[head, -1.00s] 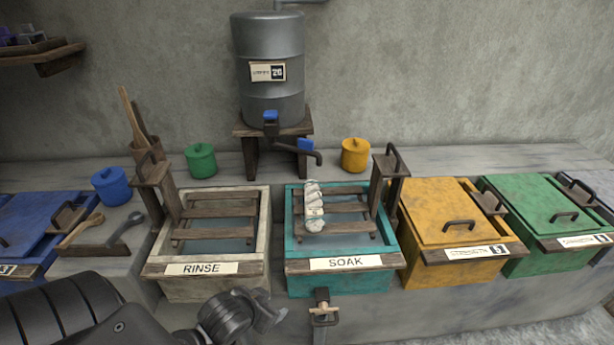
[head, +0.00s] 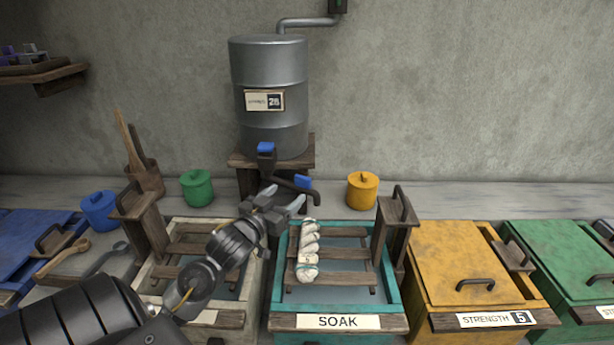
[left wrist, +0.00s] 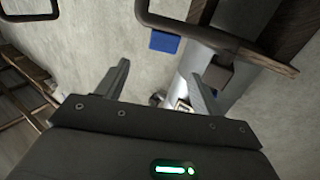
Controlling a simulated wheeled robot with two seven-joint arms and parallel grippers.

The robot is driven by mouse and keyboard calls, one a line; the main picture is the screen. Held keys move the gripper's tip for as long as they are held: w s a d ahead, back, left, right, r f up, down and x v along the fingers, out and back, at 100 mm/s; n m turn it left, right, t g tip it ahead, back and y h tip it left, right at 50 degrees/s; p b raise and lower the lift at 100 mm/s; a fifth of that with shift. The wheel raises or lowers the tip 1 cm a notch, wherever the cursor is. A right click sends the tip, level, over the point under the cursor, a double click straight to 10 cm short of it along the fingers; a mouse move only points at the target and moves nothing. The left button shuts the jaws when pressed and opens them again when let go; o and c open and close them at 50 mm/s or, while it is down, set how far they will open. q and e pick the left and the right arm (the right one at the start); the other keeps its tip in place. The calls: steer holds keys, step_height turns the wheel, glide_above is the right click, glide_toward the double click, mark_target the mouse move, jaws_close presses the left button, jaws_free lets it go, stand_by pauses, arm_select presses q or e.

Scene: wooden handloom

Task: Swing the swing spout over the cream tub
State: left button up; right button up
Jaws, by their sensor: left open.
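The dark swing spout (head: 297,188) comes off the foot of the grey barrel (head: 270,85) and points right, with its bent tip toward the teal SOAK tub. A blue tab (head: 303,181) sits on it, and a blue valve handle (head: 266,148) is above its root. The cream tub (head: 215,318) is left of the SOAK tub, partly hidden by my left arm. My left gripper (head: 285,200) is open and empty, just in front of and below the spout. In the left wrist view, the spout (left wrist: 235,42) and blue tab (left wrist: 165,41) lie beyond the fingertips (left wrist: 160,70).
The teal SOAK tub (head: 283,322) holds a white skein (head: 308,250) on its slats. A yellow pot (head: 362,190) stands right of the spout; green (head: 197,188) and blue (head: 99,210) pots stand left. Yellow (head: 450,260) and green (head: 565,255) lidded bins are at right.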

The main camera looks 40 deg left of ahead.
mark_target(302, 179)
arm_select(q)
steer(key=w, duration=0.3)
steer(key=w+a, duration=0.1)
steer(key=w, duration=0.2)
steer(key=w+a, duration=0.1)
steer(key=w, duration=0.2)
steer(key=shift+w+p, duration=0.15)
steer(key=shift+p, duration=0.25)
steer(key=shift+w+f, duration=0.1)
steer(key=shift+w, duration=0.35)
arm_select(e)
steer(key=shift+w+a+r, duration=0.1)
steer(key=shift+a+r, duration=0.25)
steer(key=shift+a, duration=0.15)
arm_select(q)
steer(key=c, duration=1.4)
arm_select(e)
steer(key=shift+w+r, duration=0.1)
steer(key=shift+w, duration=0.1)
